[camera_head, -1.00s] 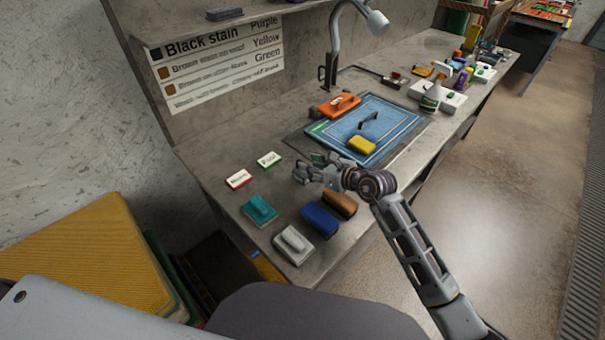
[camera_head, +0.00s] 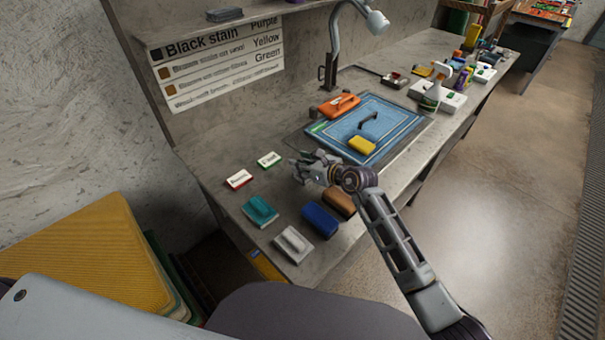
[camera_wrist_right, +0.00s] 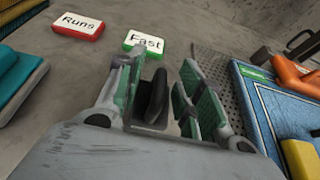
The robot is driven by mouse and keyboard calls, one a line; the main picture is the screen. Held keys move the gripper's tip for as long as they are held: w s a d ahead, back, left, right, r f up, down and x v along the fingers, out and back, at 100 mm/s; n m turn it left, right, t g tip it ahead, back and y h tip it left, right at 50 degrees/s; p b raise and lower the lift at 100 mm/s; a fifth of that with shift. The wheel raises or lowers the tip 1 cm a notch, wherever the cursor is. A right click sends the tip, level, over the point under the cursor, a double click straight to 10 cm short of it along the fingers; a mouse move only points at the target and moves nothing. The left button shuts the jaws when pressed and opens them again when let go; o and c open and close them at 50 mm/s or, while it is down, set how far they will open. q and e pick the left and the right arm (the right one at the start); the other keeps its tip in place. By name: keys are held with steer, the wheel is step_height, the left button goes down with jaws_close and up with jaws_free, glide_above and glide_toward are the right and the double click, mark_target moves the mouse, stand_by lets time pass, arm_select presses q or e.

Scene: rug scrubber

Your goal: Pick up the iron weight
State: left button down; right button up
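My right gripper (camera_head: 300,168) is above the workbench, just right of the white-and-green "Fast" card (camera_head: 269,159). In the right wrist view its two green-padded fingers (camera_wrist_right: 160,90) stand apart. A dark upright shape (camera_wrist_right: 153,98) shows between them; I cannot tell whether it is the iron weight or part of the gripper. A dark curved handle-like shape (camera_head: 368,120) lies on the blue rug (camera_head: 400,117), clear of the gripper; I cannot tell whether it belongs to the iron weight. My left gripper is not in view.
An orange brush (camera_head: 339,105) and a yellow sponge (camera_head: 362,145) lie at the rug. Teal (camera_head: 260,211), white (camera_head: 294,244), blue (camera_head: 320,219) and brown (camera_head: 340,202) blocks are near the front. A lamp (camera_head: 333,50) stands behind. Bottles (camera_head: 432,96) are farther along.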

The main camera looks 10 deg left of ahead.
stand_by(0.4)
jaws_close()
steer(key=shift+r, duration=0.2)
stand_by(0.3)
